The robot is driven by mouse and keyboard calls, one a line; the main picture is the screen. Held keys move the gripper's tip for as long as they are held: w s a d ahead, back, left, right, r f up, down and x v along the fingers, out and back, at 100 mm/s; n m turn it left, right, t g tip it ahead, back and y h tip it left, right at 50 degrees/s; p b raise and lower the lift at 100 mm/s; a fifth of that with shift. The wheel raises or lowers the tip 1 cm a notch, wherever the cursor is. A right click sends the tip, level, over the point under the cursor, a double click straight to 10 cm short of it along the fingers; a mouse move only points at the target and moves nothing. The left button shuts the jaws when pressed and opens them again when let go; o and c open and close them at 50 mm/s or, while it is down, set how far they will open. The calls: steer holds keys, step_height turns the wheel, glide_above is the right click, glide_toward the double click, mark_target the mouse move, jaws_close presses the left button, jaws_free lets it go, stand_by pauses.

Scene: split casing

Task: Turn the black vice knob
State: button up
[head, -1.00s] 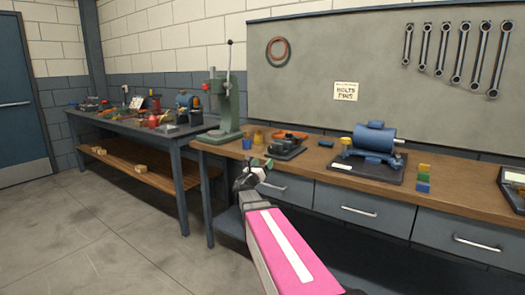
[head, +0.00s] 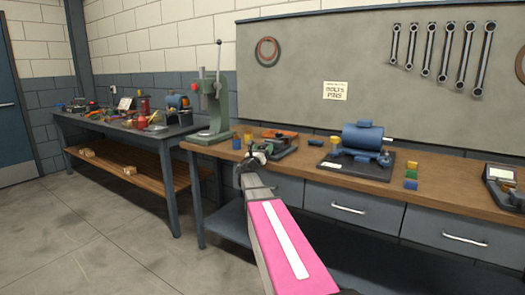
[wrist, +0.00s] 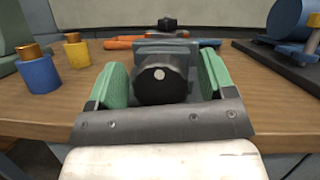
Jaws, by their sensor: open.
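The black vice knob (wrist: 160,76) is round with a pale centre dot and faces me in the wrist view. It is on the front of a dark grey vice (wrist: 175,47), which also shows in the head view (head: 284,149) on the wooden bench. My gripper (wrist: 160,85) is open, with one green-padded finger on each side of the knob. A narrow gap shows on both sides. In the head view my gripper (head: 260,153) is at the bench's front edge, hiding the knob.
Blue (wrist: 40,74) and yellow (wrist: 76,51) pieces with copper-coloured tops stand left of the vice. A green press (head: 213,105) stands farther left. A blue motor (head: 363,138) on a black plate is to the right. Orange-handled pliers (wrist: 125,42) lie behind the vice.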

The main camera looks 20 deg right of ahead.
steer(key=c, duration=0.9)
steer(key=shift+m, duration=0.3)
